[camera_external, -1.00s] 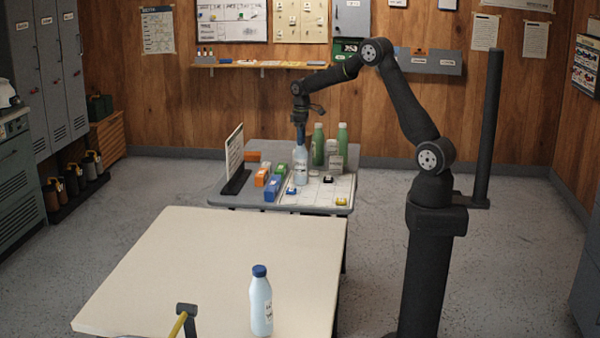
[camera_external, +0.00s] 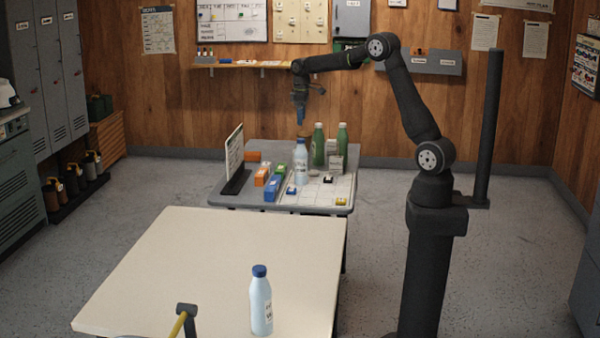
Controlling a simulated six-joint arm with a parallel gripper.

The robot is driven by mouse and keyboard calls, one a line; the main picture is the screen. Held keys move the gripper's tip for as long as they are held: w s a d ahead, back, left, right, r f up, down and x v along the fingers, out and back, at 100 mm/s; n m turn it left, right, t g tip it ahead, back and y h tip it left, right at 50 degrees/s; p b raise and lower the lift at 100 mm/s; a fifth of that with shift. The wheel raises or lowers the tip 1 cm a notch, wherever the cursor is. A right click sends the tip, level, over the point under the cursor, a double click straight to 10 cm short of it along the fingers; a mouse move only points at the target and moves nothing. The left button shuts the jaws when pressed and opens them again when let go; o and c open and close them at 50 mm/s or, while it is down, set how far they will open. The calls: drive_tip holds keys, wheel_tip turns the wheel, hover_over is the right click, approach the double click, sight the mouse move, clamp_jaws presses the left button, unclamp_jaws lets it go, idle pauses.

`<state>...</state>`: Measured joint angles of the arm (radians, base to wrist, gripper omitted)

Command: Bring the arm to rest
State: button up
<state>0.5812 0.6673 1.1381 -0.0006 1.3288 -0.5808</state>
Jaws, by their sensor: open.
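My gripper (camera_external: 299,118) is open and empty in the external view. It points down above the far grey table (camera_external: 238,203), over a white bottle (camera_external: 300,167) that stands upright there. A gap shows between the gripper and the bottle's top. My arm arches up from its column at the right and reaches left over the far table. The fingertips are small and hard to make out.
Green bottles (camera_external: 342,140), coloured boxes (camera_external: 271,188) and an upright board (camera_external: 234,155) crowd the far table. A blue-capped bottle (camera_external: 261,303) stands on the near cream table (camera_external: 180,270), which is mostly bare. A wall shelf (camera_external: 228,66) is behind the gripper.

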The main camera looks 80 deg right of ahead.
sight(302, 139)
wheel_tip(302, 139, down, 13)
drive_tip(key=shift+s+f, duration=0.1)
drive_tip(key=r, duration=0.5)
drive_tip(key=shift+s+d+r, duration=0.25)
drive_tip(key=shift+s, duration=0.05)
drive_tip(key=s+d+r, duration=0.5)
drive_tip(key=s+r, duration=0.1)
drive_tip(key=s, duration=0.3)
drive_tip(key=w+a+n, duration=0.2)
drive_tip(key=w+a, duration=0.3)
drive_tip(key=a, duration=0.8)
drive_tip(key=w+a+n, duration=0.3)
drive_tip(key=w+a, duration=0.3)
drive_tip(key=a, duration=0.7)
drive_tip(key=w+a+n, duration=0.3)
drive_tip(key=w+a, duration=0.2)
drive_tip(key=a, duration=0.8)
drive_tip(key=shift+w+a+r, duration=0.15)
drive_tip(key=shift+w, duration=0.25)
